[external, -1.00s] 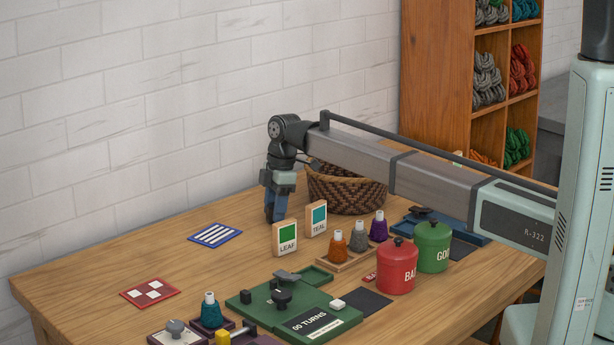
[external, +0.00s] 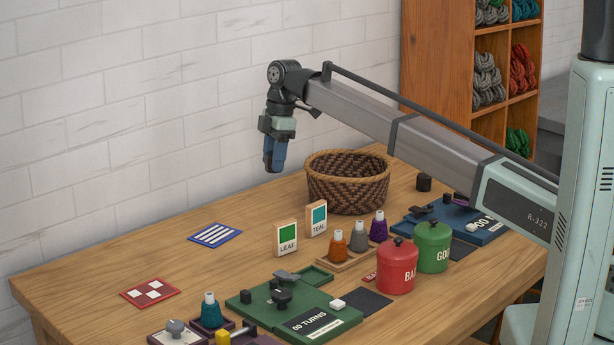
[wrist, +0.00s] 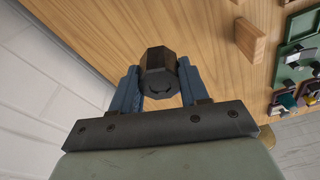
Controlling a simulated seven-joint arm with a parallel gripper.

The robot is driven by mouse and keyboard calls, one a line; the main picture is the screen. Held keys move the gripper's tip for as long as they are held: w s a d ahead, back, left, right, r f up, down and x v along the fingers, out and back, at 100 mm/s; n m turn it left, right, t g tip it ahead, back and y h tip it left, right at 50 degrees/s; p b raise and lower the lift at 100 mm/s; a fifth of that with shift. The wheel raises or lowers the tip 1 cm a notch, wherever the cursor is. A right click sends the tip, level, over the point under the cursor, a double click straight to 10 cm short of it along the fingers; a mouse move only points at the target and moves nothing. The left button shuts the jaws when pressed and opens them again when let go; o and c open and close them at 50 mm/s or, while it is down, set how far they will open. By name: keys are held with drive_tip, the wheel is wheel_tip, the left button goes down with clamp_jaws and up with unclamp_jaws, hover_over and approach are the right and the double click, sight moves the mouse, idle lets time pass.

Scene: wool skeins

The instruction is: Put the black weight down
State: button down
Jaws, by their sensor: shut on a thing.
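My gripper (external: 274,170) hangs in the air above the back of the table, left of the woven basket. In the wrist view my gripper (wrist: 160,82) has its blue fingers shut on the black weight (wrist: 158,60), a dark faceted block. The weight is hard to make out between the fingers in the external view. Nothing touches it from below.
The woven basket (external: 347,183) stands right of my gripper. LEAF (external: 287,238) and TEAL (external: 316,219) cards stand in front. A striped blue card (external: 215,235) lies left, with bare table around it.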

wheel_tip(320, 180, up, 3)
drive_tip(key=shift+r, duration=0.1)
drive_tip(key=w+d+m, duration=0.1)
drive_tip(key=w+d, duration=0.6)
drive_tip(key=d, duration=0.4)
drive_tip(key=w+d, duration=0.7)
drive_tip(key=d, duration=0.4)
drive_tip(key=shift+a+f, duration=0.2)
drive_tip(key=shift+f, duration=7.55)
drive_tip(key=shift+f, duration=0.15)
drive_tip(key=c, duration=0.6)
unclamp_jaws()
drive_tip(key=shift+o, duration=0.2)
wheel_tip(320, 180, up, 12)
drive_tip(key=d, duration=0.1)
drive_tip(key=shift+w+d, duration=0.25)
drive_tip(key=shift+d, duration=0.1)
